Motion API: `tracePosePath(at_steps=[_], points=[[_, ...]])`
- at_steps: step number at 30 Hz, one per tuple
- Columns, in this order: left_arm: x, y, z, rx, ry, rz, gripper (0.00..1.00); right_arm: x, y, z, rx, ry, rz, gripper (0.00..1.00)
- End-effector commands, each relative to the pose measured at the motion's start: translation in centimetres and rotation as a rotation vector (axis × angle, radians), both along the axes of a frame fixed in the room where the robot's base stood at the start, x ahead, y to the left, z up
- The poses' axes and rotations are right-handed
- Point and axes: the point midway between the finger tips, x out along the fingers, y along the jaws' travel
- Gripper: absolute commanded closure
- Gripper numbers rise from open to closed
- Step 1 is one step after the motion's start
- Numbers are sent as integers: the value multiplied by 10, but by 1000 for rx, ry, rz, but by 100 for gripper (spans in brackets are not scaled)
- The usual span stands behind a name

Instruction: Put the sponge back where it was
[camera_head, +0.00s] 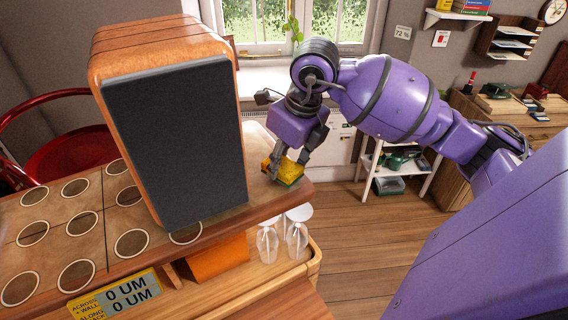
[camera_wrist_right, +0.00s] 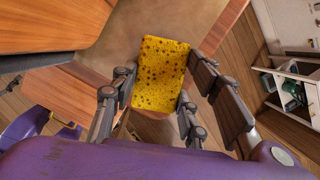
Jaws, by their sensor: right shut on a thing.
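The yellow sponge (camera_head: 289,172) has a green underside and shows at the right end of the wooden top (camera_head: 262,190) in the head view. My right gripper (camera_head: 288,160) comes from above and is shut on the sponge. In the right wrist view the sponge (camera_wrist_right: 161,73) sits between the fingers of the right gripper (camera_wrist_right: 158,100), its spotted yellow face toward the camera. I cannot tell whether the sponge touches the top or hangs just above it. My left gripper is not in view.
A large speaker (camera_head: 178,140) stands on the top left of the sponge. Rows of round holes (camera_head: 82,224) lie left of it. Upside-down glasses (camera_head: 297,240) stand on the lower shelf below the sponge. A white shelf unit (camera_head: 392,165) stands on the floor behind.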

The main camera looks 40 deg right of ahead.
Motion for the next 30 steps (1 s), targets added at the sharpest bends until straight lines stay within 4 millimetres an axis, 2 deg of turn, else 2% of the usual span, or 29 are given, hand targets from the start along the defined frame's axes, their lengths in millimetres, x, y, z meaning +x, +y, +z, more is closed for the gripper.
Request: tracePosePath(at_steps=[3,13,14,18,26,30], points=[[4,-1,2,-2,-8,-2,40,0,0,-12,1,-1,0,79],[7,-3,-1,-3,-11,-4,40,0,0,-17,-1,1,1,79],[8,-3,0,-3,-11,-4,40,0,0,-16,-1,0,1,55],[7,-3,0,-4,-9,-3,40,0,0,-15,0,-1,1,39],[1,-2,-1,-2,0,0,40,0,0,-15,0,-1,1,39],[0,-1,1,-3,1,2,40,0,0,-7,0,-4,1,39]])
